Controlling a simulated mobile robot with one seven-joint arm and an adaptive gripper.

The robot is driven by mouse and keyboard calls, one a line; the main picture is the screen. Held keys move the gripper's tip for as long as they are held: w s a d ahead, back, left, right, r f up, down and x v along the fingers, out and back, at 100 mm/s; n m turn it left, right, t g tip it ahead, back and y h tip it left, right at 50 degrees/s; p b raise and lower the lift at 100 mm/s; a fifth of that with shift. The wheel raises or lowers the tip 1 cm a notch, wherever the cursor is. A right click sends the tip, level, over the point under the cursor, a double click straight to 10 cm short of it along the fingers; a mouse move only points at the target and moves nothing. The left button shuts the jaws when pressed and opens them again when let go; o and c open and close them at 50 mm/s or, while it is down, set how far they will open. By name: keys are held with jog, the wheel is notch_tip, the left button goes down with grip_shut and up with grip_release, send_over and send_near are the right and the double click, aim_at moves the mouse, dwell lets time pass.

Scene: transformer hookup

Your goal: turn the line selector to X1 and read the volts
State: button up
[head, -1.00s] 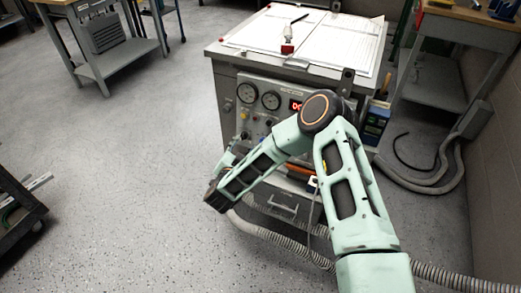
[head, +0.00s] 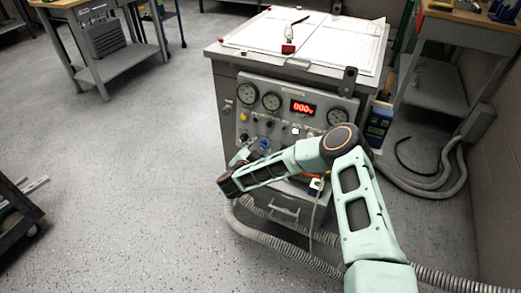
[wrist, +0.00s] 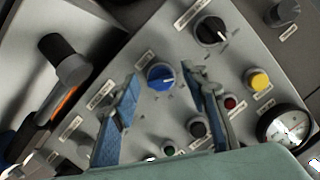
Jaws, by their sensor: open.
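The grey control panel (head: 330,112) is on the front of the bench unit. Its red-lit display (head: 302,107) seems to read 000 with a V. A blue knob with a white pointer mark (wrist: 160,77) shows between my fingers in the wrist view; it seems to be the blue spot in the head view (head: 264,144). A larger black knob (wrist: 210,31) is above it to the right. The labels are too small to read, so I cannot tell which knob is the line selector. My gripper (wrist: 160,72) is open and empty, fingers either side of the blue knob; contact is unclear.
Yellow (wrist: 258,79) and red (wrist: 230,102) buttons and a round gauge (wrist: 285,128) are right of my fingers. A black handle (wrist: 65,60) juts out at the left. Ribbed hoses (head: 285,240) lie on the floor below.

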jog(key=shift+w+d, duration=0.1)
jog(key=shift+w, duration=0.1)
grip_shut()
